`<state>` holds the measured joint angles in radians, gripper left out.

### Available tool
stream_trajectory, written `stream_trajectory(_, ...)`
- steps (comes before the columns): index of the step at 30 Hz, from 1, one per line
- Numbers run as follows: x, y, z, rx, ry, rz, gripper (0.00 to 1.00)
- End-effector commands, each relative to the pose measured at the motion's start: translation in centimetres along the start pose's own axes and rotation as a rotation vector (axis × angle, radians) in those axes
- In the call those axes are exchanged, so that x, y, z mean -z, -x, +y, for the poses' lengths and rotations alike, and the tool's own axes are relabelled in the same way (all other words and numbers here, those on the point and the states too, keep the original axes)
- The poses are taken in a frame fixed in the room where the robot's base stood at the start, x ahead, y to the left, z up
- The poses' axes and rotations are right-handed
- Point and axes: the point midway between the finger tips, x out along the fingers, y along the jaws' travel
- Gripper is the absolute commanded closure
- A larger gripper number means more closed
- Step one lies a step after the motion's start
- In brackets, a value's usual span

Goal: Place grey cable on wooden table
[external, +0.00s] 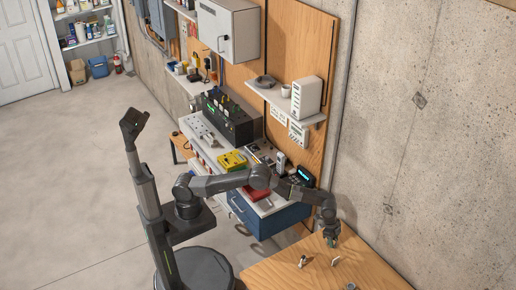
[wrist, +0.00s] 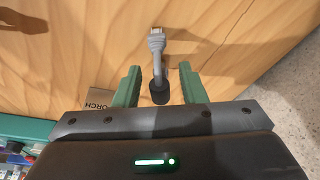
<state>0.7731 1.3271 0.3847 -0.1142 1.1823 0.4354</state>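In the wrist view, the grey cable (wrist: 156,45), a short bent piece with a plug at its upper end and a dark round lower end, is over the wooden table (wrist: 235,50). My gripper (wrist: 160,72) has its two green fingers spread, one on each side of the cable, with gaps to both. I cannot tell whether the cable rests on the tabletop. In the external view, my gripper (external: 331,241) points down over the back part of the wooden table (external: 275,273). The cable cannot be made out for sure there.
Small items (external: 302,262) lie on the table in the external view. A card lettered "ORCH" (wrist: 98,101) and a dark item (wrist: 22,22) show in the wrist view. The concrete wall (external: 430,150) borders the table. A cluttered workbench (external: 205,130) stands beyond it.

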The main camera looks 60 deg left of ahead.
Motion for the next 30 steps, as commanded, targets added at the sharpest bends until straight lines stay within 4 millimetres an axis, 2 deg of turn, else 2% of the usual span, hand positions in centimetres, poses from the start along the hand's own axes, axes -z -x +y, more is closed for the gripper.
stream_trajectory(6,0.0,0.1,0.0,0.0,0.0,0.0,0.63)
stream_trajectory(11,0.1,1.2,0.0,0.001,0.0,0.002,0.63)
stream_trajectory(14,0.1,2.8,0.0,0.001,0.0,0.002,0.63)
stream_trajectory(24,0.1,9.8,0.0,0.001,0.0,0.002,0.63)
stream_trajectory(30,0.1,11.9,0.0,0.0,0.0,0.0,0.63)
